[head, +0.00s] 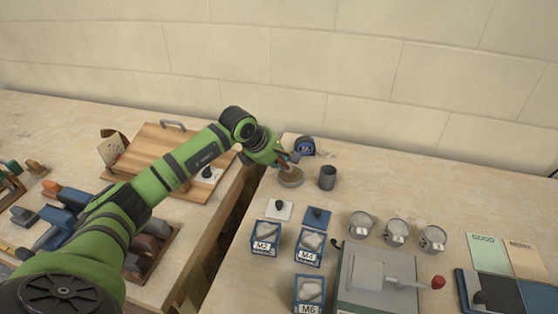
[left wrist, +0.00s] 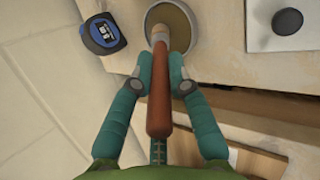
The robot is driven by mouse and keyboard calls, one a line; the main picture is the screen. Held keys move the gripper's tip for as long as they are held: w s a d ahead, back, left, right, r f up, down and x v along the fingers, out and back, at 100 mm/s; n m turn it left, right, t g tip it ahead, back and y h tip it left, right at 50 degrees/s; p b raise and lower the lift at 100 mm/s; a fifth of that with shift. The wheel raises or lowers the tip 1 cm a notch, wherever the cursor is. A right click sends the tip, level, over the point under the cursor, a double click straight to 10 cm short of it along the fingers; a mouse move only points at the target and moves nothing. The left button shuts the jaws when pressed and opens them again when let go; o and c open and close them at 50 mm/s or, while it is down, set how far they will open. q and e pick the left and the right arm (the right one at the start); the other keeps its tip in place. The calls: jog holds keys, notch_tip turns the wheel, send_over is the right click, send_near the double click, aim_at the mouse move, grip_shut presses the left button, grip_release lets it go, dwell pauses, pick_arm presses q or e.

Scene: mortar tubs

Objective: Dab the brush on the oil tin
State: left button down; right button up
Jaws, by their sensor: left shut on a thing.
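My left gripper (head: 282,161) is shut on the brush, over the far left part of the right-hand table. In the left wrist view the brush (left wrist: 158,105) has a red-brown handle running between the two teal fingers (left wrist: 160,72). The oil tin (head: 291,180) is a low round tin with a brownish inside, directly under the brush end. In the left wrist view the brush's front end overlaps the inside of the tin (left wrist: 190,27). I cannot tell whether it touches. My right gripper is not in view.
A blue tape measure (head: 304,146) lies just behind the tin, and a dark grey cup (head: 327,178) stands right of it. A white plate with a black knob (head: 279,210) and a blue one (head: 316,217) lie in front. A gap separates the two tables.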

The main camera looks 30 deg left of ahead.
pick_arm(q)
jog(key=shift+r+p, duration=1.95)
jog(key=shift+r, duration=1.55)
jog(key=shift+f, duration=0.1)
